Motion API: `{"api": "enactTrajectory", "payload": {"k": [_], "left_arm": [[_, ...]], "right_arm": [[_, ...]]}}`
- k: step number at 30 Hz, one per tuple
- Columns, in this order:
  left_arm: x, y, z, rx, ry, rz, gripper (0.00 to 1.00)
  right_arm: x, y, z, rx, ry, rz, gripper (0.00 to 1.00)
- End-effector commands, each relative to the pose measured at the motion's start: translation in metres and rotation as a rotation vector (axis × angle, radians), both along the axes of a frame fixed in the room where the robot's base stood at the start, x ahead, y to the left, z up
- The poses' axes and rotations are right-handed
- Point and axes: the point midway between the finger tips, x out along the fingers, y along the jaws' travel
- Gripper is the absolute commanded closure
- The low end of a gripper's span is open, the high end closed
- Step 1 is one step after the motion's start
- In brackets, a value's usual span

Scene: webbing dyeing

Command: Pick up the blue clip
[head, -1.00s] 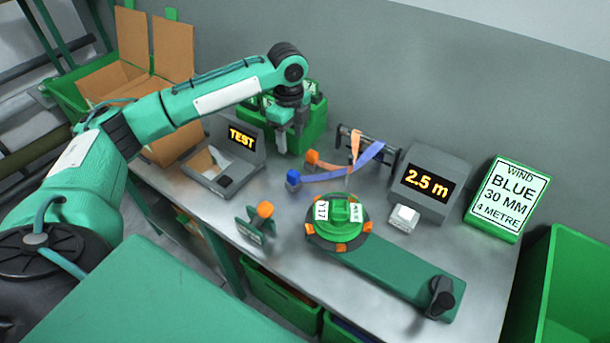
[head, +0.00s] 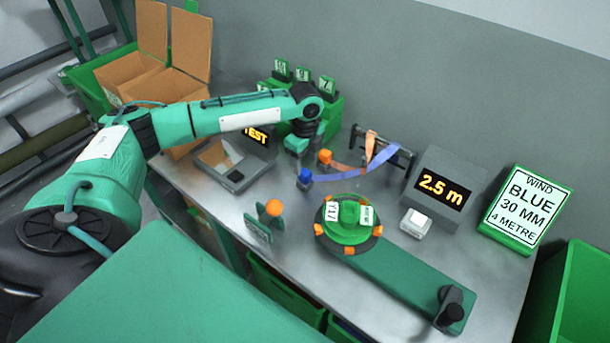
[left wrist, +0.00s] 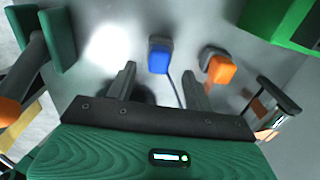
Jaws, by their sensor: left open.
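The blue clip (head: 305,176) stands on the grey bench at the end of a blue webbing strip (head: 370,166). In the left wrist view the blue clip (left wrist: 158,56) lies just beyond the fingertips, roughly between their lines. My left gripper (left wrist: 155,82) is open and empty, its two dark fingers apart. In the head view my left gripper (head: 294,152) hangs above the bench, behind the blue clip; its fingers are mostly hidden by the wrist. My right gripper is in neither view.
An orange clip (head: 325,157) stands close beside the blue one, on an orange strip. A green winding wheel (head: 348,222), an orange-knobbed stand (head: 273,208) and a TEST unit (head: 233,178) are nearby. A green block rack (head: 333,112) stands behind. The 2.5 m display (head: 443,187) is to the right.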

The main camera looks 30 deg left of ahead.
Motion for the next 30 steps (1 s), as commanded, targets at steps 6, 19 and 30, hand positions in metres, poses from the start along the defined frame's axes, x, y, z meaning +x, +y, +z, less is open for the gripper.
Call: {"api": "enactTrajectory", "payload": {"k": [6,19,30], "left_arm": [[-0.002,0.0,-0.029,0.001,0.002,0.0,0.47],[-0.002,-0.001,-0.033,0.001,0.0,0.0,0.75],[-0.001,-0.001,-0.032,0.001,-0.001,0.0,0.96]], "right_arm": [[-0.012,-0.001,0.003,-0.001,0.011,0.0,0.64],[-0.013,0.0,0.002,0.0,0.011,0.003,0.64],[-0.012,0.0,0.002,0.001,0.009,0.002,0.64]]}}
